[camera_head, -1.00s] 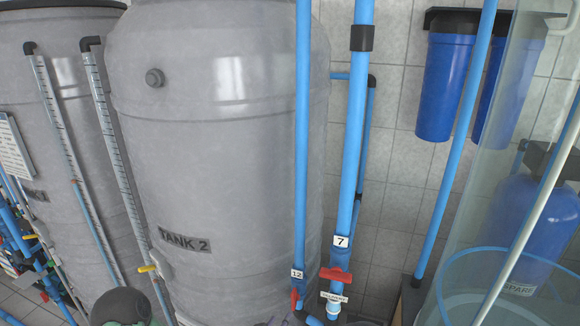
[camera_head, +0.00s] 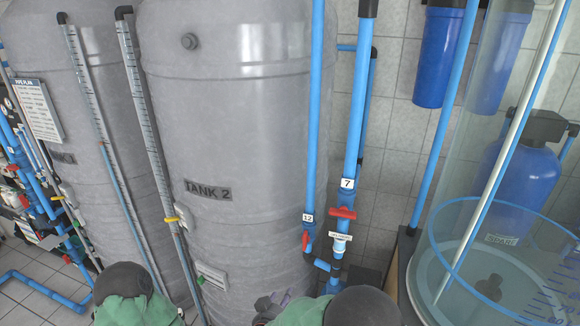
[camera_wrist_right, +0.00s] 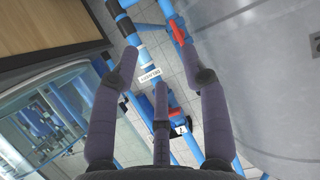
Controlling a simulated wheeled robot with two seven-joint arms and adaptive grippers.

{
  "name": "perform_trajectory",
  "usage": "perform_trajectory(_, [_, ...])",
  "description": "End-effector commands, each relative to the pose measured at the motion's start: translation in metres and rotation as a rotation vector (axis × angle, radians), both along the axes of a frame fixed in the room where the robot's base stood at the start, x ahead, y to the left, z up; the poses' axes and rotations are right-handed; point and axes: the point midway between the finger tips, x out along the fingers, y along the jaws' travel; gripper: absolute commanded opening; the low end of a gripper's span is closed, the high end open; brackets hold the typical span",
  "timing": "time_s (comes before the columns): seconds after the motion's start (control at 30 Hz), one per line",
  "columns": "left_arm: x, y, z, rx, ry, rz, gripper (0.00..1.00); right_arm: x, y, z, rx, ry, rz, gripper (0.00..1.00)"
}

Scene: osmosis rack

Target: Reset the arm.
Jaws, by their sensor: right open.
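My right gripper (camera_head: 272,304) shows at the bottom of the head view as a small purple-grey part, mostly hidden by my right arm. In the right wrist view its purple-grey fingers (camera_wrist_right: 160,65) are spread apart with nothing held between them. Beyond them are blue pipes, a white label (camera_wrist_right: 150,73) and red valve handles (camera_wrist_right: 178,32). In the head view the red handle of valve 7 (camera_head: 343,213) and the red handle of valve 12 (camera_head: 305,240) sit above my right arm. My left arm (camera_head: 128,305) shows at the bottom left; its gripper is out of view.
The grey Tank 2 (camera_head: 235,130) stands in the middle, with another grey tank (camera_head: 95,180) to its left. A clear cylinder (camera_head: 455,215) stands at the right. Blue filter housings (camera_head: 437,65) hang on the tiled wall. Tiled floor shows at lower left.

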Motion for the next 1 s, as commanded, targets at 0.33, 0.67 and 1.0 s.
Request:
perform_trajectory(0.33, [0.0, 0.0, -0.038, 0.0, 0.0, 0.0, 0.45, 0.006, -0.024, -0.083, 0.051, 0.106, 0.06, 0.45])
perform_trajectory(0.67, [0.001, 0.0, -0.106, 0.0, -0.001, 0.0, 0.45, -0.025, -0.069, -0.242, 0.191, 0.374, 0.155, 0.45])
perform_trajectory(1.0, [0.001, 0.0, -0.185, 0.0, 0.0, 0.0, 0.45, -0.137, -0.11, -0.404, 0.423, 0.777, 0.222, 0.45])
